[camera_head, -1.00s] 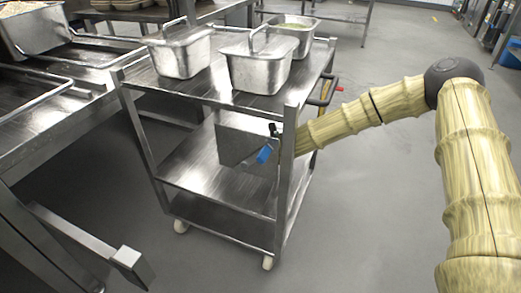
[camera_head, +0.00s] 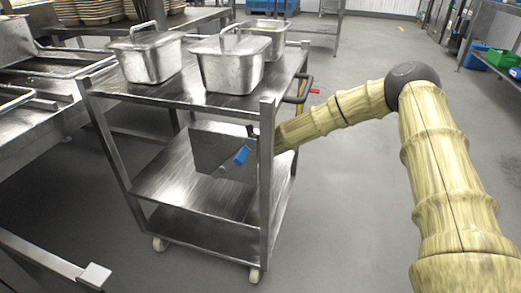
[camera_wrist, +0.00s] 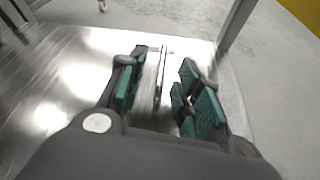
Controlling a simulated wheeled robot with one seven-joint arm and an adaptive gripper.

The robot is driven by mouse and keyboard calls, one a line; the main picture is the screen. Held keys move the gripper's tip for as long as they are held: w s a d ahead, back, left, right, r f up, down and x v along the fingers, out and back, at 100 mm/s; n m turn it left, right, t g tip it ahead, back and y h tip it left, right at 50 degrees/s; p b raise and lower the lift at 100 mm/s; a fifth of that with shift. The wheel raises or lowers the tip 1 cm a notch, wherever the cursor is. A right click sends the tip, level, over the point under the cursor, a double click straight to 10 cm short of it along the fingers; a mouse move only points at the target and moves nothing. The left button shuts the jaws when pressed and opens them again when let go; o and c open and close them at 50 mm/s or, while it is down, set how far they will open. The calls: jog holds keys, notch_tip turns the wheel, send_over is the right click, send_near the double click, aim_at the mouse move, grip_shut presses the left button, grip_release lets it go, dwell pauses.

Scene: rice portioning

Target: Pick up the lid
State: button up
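A flat grey metal plate (camera_head: 222,150), likely the lid, stands upright near the front right post of the cart, between the top and middle shelves. My gripper is mostly hidden behind that post in the head view. In the wrist view my gripper (camera_wrist: 160,95) has its teal pads apart, with a thin upright metal edge (camera_wrist: 161,70) between them. I see gaps beside this edge and no clear contact. A small blue piece (camera_head: 241,155) shows in front of the plate; I cannot tell what it belongs to.
A steel counter (camera_head: 35,110) stands to the left.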

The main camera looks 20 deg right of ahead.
jog(key=b+x, duration=0.1)
jog(key=x, duration=0.2)
jog(key=shift+d+f+b, duration=0.15)
jog(key=shift+f+b, duration=0.1)
jog(key=shift+b, duration=0.1)
jog(key=shift+w+d, duration=0.25)
jog(key=shift+w, duration=0.1)
jog(key=shift+c, duration=0.4)
grip_shut()
